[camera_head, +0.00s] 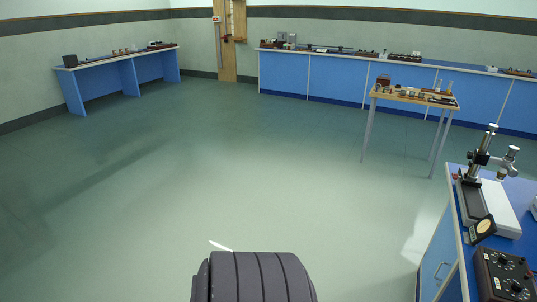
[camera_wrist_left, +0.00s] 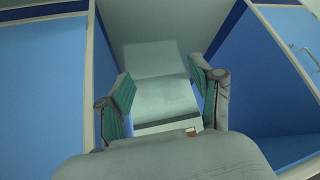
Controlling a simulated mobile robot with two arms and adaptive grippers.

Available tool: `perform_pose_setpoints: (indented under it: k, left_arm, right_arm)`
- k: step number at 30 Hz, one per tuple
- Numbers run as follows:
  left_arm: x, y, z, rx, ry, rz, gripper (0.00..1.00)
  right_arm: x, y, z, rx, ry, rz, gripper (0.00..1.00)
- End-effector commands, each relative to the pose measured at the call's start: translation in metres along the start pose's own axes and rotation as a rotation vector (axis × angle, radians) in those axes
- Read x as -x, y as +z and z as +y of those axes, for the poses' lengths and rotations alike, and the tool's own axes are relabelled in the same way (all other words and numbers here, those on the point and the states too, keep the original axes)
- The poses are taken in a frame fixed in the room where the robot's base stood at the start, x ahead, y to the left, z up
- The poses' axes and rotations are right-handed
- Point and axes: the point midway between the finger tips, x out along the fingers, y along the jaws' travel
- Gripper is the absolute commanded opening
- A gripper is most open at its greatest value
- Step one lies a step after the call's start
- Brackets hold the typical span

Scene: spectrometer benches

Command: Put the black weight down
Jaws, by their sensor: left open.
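My left gripper (camera_wrist_left: 163,95) shows in the left wrist view. Its two green-padded fingers are spread apart with nothing between them. Behind the gap is a pale grey surface, with a small tan spot (camera_wrist_left: 191,132) low on it that I cannot identify. I cannot make out a black weight in either view. Neither gripper shows in the head view.
A blue-topped bench (camera_head: 448,245) with a microscope-like stand (camera_head: 483,160) and a black dial box (camera_head: 504,275) is at the right. A small wooden table (camera_head: 415,97) stands beyond it. Blue benches line the back (camera_head: 335,80) and left (camera_head: 104,85). The middle floor is clear.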

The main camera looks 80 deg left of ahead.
Motion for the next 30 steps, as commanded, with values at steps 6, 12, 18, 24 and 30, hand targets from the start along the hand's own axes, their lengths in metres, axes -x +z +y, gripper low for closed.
perform_pose_setpoints:
  k: [6, 12, 18, 24, 30]
  left_arm:
    - [-0.006, 0.207, 0.049, 0.074, -0.026, -0.323, 0.65]
    - [0.021, 0.3, 0.096, 0.092, 0.001, -0.479, 0.65]
    - [0.029, 0.319, 0.107, 0.093, 0.01, -0.512, 0.65]
    - [0.029, 0.318, 0.106, 0.093, 0.009, -0.511, 0.65]
    - [0.028, 0.318, 0.106, 0.093, 0.009, -0.511, 0.65]
  right_arm:
    - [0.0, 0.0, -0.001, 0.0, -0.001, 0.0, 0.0]
    - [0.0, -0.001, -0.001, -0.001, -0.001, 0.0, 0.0]
    - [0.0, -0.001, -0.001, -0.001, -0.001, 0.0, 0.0]
    - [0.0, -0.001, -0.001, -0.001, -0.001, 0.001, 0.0]
    - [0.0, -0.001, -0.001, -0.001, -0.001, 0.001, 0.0]
